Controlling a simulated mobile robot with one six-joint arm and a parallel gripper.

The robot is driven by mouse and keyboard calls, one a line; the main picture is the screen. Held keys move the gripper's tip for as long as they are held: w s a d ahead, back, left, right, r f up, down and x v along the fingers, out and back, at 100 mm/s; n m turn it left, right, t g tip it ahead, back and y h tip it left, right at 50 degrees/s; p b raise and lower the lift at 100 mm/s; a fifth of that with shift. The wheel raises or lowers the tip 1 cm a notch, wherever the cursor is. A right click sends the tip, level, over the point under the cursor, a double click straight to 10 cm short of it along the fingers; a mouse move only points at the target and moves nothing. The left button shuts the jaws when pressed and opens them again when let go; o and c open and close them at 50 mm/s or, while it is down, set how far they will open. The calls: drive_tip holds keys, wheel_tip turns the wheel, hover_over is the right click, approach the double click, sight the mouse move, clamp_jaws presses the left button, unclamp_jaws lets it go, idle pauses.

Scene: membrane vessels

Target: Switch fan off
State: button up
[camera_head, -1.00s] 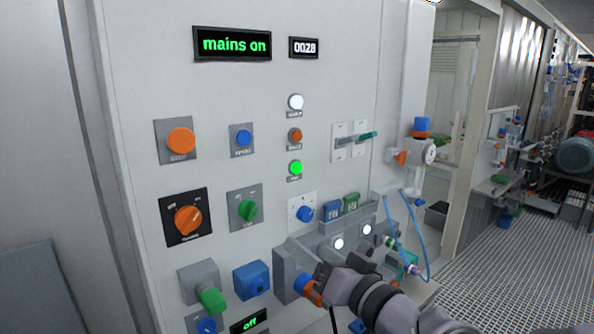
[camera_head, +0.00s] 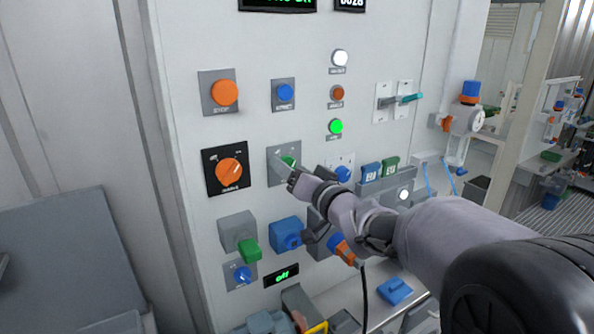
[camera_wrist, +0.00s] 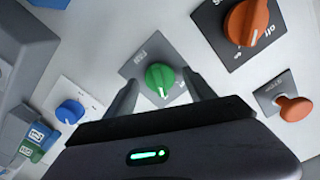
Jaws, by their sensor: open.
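A green rotary knob (camera_head: 287,161) on a grey square plate (camera_head: 273,176) sits on the white panel; its label is too small to read surely. In the wrist view the green knob (camera_wrist: 160,79) has a white pointer mark and lies between the two fingers of my gripper (camera_wrist: 164,92). The fingers are open, one on each side, with a gap to the knob; how deep they reach is hard to tell. In the head view my gripper (camera_head: 288,177) is at the knob and partly hides it.
Near the gripper are an orange rotary knob (camera_head: 229,171) on a black plate, an orange push button (camera_head: 224,92), a blue button (camera_head: 285,92) and a blue knob (camera_head: 343,174). A green lamp (camera_head: 336,126) is lit.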

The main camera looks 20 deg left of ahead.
drive_tip(key=shift+c, duration=0.2)
drive_tip(key=c, duration=1.3)
drive_tip(key=n+b, duration=0.6)
drive_tip(key=n, duration=0.5)
drive_tip(key=shift+f+n, duration=0.1)
drive_tip(key=shift+n, duration=0.3)
drive_tip(key=shift+b, duration=0.3)
